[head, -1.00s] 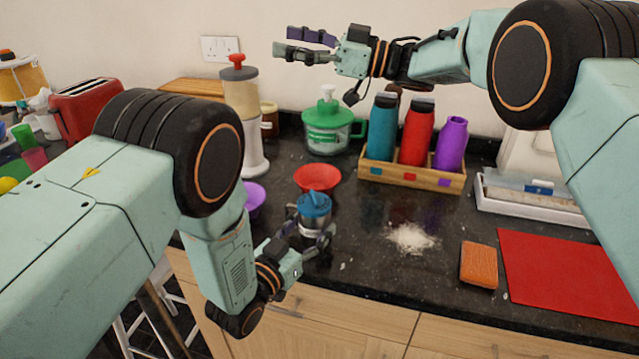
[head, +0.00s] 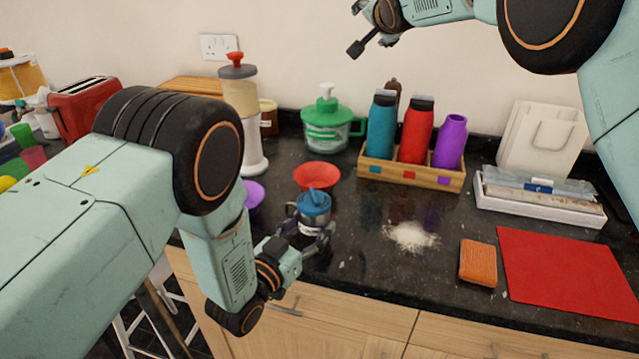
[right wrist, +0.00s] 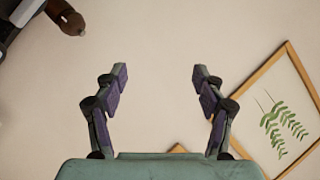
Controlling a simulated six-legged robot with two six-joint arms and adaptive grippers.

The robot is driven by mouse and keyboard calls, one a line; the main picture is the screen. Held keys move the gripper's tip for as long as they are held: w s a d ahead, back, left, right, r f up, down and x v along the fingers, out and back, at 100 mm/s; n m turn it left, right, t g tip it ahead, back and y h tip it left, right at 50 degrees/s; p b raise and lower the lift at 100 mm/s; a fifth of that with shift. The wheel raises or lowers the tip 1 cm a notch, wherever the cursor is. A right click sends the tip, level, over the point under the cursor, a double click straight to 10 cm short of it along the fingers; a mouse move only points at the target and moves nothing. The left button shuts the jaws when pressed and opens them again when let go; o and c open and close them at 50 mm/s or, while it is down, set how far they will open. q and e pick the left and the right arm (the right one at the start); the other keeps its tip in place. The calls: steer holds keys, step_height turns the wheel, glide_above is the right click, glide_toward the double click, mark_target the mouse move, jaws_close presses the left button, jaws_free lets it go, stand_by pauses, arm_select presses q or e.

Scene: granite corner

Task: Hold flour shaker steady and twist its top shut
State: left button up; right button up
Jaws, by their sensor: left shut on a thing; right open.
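The flour shaker (head: 312,222) stands on the dark counter near its front edge. It has a metal body and a blue top (head: 313,202) that sits on it; I cannot tell whether the top is tight. My left gripper (head: 309,238) is shut on the shaker's body, low down, with a finger on either side. In the right wrist view my right gripper (right wrist: 160,75) is open and empty, facing the wall.
A red bowl (head: 317,176) is right behind the shaker. A wooden rack (head: 412,179) holds several bottles. Spilled flour (head: 411,237), an orange sponge (head: 478,263) and a red mat (head: 567,275) lie to the right. A green-lidded container (head: 326,132) stands behind.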

steer(key=s+f+m+g, duration=0.3)
steer(key=s+f+g, duration=0.1)
steer(key=f, duration=0.2)
steer(key=m+g+y, duration=0.3)
steer(key=m+g, duration=0.1)
steer(key=g, duration=0.8)
glide_toward(315, 194)
steer(key=x, duration=0.7)
steer(key=shift+s+a+f, duration=0.1)
steer(key=shift+f, duration=0.25)
steer(key=shift+c, duration=0.3)
steer(key=c, duration=1.1)
